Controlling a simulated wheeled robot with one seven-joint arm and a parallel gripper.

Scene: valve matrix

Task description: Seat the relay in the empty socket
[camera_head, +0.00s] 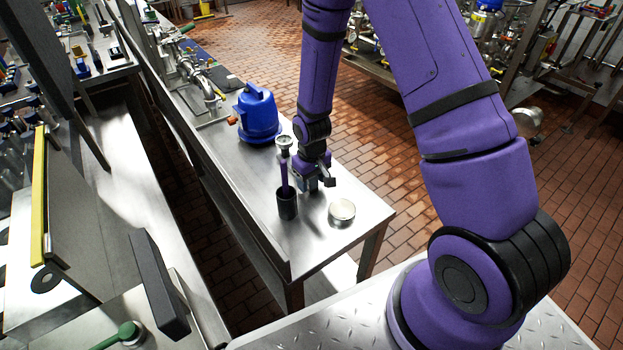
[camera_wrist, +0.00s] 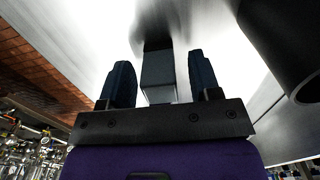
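My gripper (camera_head: 314,182) is low over the near end of the steel bench, pointing down. In the wrist view its two dark blue fingers (camera_wrist: 161,82) are apart. A small grey box-shaped block (camera_wrist: 158,76), perhaps the relay, stands between them. A gap shows between the block and the right finger; the left finger is very close to it, and I cannot tell whether they touch. In the head view the block (camera_head: 309,185) is partly hidden by my gripper. I cannot make out an empty socket in either view.
A black cylindrical holder (camera_head: 287,204) with a purple-handled tool stands just left of my gripper. A round silver tin (camera_head: 342,212) is close on the right. A blue rounded container (camera_head: 258,114) and pipe fittings (camera_head: 200,82) stand farther back on the bench (camera_head: 330,252).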

